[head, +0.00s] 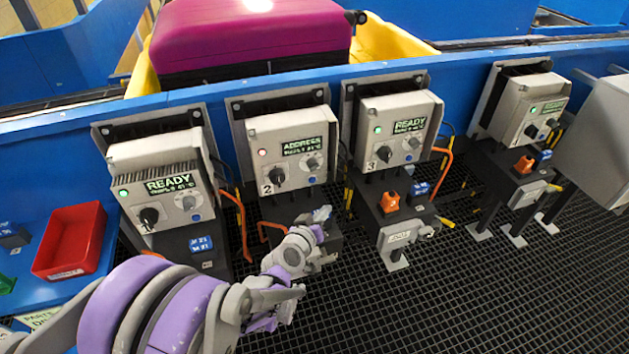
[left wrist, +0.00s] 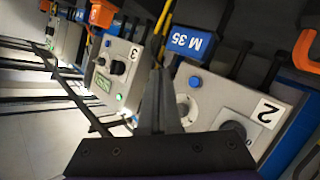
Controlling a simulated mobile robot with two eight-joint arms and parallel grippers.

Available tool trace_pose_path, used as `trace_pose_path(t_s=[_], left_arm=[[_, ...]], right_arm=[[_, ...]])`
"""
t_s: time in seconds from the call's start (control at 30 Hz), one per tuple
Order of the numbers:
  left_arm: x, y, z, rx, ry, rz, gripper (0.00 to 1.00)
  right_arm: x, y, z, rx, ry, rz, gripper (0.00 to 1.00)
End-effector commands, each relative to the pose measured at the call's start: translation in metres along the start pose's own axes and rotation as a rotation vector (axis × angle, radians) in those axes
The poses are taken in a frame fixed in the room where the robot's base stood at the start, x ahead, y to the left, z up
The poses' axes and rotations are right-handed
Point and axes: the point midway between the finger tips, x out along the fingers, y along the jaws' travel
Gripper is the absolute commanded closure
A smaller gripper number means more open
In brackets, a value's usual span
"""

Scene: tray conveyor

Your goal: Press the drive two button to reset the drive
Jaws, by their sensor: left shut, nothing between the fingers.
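The drive two box (head: 288,126) is a light grey unit marked 2, with a green-lit ADDRESS display (head: 308,147), a pinkish-red lamp, a black knob and a grey dial. Its blue button (head: 312,180) is at the lower right of the face. In the left wrist view the button (left wrist: 195,83) shows on the tilted box face, right of the dark fingers (left wrist: 165,75). My left gripper (head: 322,213) is shut and empty, below the button in the head view and apparently apart from it. The exact gap is unclear. My right gripper is not in view.
Similar boxes stand beside it: one reading READY at left (head: 160,182), drive three (head: 400,130) at right, and another farther right (head: 530,110). Orange handles and cables hang between them. A red bin (head: 70,240) is at left. Black grating (head: 450,300) lies in front.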

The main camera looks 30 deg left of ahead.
Motion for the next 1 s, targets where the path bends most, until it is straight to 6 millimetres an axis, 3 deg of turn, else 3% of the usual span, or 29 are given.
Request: trace_pose_path(t_s=[0.23,0.7,1.0], left_arm=[[0.006,-0.004,-0.005,-0.002,0.000,-0.001,1.00],[0.050,-0.035,-0.037,-0.001,-0.001,0.000,1.00],[0.061,-0.044,-0.044,0.000,-0.001,0.001,1.00]], right_arm=[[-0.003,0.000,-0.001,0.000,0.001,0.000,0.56],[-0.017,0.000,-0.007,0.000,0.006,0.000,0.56],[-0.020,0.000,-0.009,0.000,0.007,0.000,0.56]])
